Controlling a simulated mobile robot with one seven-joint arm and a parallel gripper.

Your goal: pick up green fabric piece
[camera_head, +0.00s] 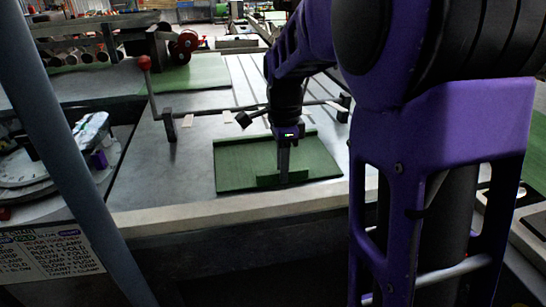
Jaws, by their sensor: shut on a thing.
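The green fabric piece (240,160) lies flat on the grey metal table, near its front edge. My gripper (284,178) points straight down over the front middle of the fabric. It is shut on the fabric, and a small flap of green stands up around the fingertips. The rest of the piece still lies on the table. My purple arm hides part of the scene to the right.
The grey table (180,185) has free room left of the fabric. A lever with a red knob (145,64) and a thin bar with black clamps (243,119) stand behind. Another green sheet (196,75) lies farther back. A printed sign (45,255) is at lower left.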

